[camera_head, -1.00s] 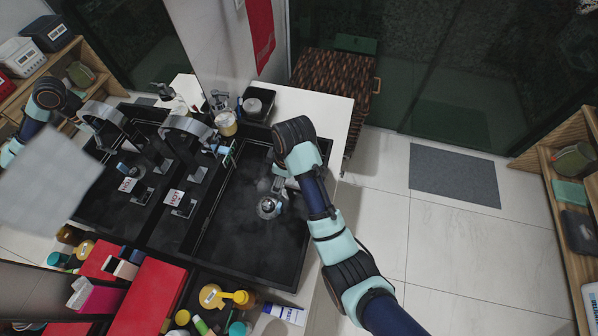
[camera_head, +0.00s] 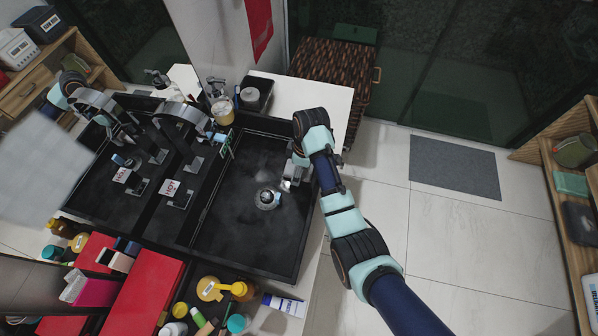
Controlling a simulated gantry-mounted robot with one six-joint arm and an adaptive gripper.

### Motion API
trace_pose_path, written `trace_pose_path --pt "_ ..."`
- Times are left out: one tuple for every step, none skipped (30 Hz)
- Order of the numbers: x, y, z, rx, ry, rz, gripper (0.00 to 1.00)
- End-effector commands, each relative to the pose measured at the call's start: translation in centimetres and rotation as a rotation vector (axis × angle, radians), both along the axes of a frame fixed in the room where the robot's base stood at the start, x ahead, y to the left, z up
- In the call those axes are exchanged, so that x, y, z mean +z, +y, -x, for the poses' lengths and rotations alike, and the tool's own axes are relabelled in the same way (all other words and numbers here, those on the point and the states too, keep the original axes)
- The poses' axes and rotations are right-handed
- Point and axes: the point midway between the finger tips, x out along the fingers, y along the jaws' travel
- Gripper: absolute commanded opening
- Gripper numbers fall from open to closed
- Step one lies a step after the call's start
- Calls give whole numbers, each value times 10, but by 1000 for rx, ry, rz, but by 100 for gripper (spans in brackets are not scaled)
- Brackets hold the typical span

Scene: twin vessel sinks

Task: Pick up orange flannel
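I cannot make out an orange flannel in the head view. A red cloth (camera_head: 260,28) with a pale pattern hangs on the wall at the top. My gripper (camera_head: 291,180) is over the right part of the dark sink (camera_head: 246,232), below my arm's wrist. It is small and partly hidden by the wrist, so I cannot tell whether its fingers are open or shut. No cloth shows at it.
A round metal drain (camera_head: 267,198) lies in the sink, left of my gripper. Black taps (camera_head: 181,125) stand on the left. Bottles and tubes, including a white tube (camera_head: 284,305), crowd the counter below. A grey mat (camera_head: 454,167) lies on clear floor at right.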

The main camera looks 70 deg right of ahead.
Motion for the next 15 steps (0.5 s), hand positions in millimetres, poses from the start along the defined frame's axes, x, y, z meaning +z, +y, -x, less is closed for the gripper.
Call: trace_pose_path --pt "0 0 0 0 0 1 94" --pt "0 0 0 0 0 1 94" --pt "1 0 0 0 0 1 94" --pt "1 0 0 0 0 1 94" --pt "1 0 0 0 0 1 94" --pt "1 0 0 0 0 1 87" --pt "1 0 0 0 0 1 82" --pt "1 0 0 0 0 1 77" --pt "1 0 0 0 0 1 70" --pt "1 0 0 0 -1 1 65" --pt "1 0 0 0 -1 1 60" --pt "1 0 0 0 -1 1 54" --pt "1 0 0 0 -1 1 49" --pt "1 0 0 0 -1 1 44" --pt "1 0 0 0 -1 1 40"
